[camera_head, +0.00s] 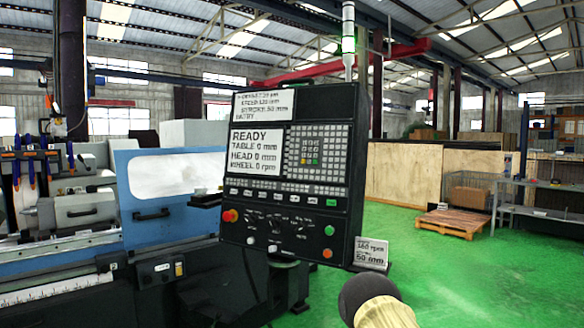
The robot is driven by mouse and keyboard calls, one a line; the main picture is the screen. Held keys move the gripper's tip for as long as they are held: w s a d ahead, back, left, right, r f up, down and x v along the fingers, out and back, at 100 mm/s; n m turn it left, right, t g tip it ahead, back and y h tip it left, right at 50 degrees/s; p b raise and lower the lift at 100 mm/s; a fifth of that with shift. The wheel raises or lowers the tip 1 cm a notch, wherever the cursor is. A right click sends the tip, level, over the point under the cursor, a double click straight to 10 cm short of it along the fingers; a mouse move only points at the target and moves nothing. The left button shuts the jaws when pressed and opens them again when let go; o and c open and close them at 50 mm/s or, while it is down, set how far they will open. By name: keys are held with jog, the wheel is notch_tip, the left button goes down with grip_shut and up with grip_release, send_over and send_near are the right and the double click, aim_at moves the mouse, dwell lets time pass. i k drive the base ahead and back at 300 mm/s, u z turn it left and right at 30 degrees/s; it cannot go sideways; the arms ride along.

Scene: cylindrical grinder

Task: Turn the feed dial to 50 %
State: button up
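The grinder's black control panel (290,170) stands upright in the middle of the view, turned a little to one side. Its lower strip carries a row of small dark dials (276,222) with faint white marks around them. The labels are too small to read, so I cannot tell which one is the feed dial or where it points. My gripper is not in view. A dark rounded end with a tan part behind it, apparently of my arm, shows at the bottom, below and right of the panel and apart from it.
A red stop button (230,215) and a green button (329,230) flank the dials. The screen (257,152) reads READY. A small sign (371,253) is beside the panel's lower right corner. The blue grinder (170,200) fills the left.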

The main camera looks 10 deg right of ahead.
aim_at(301, 229)
jog(key=k, duration=0.65)
jog(key=u, duration=0.7)
jog(key=i, duration=1.65)
jog(key=z, duration=0.95)
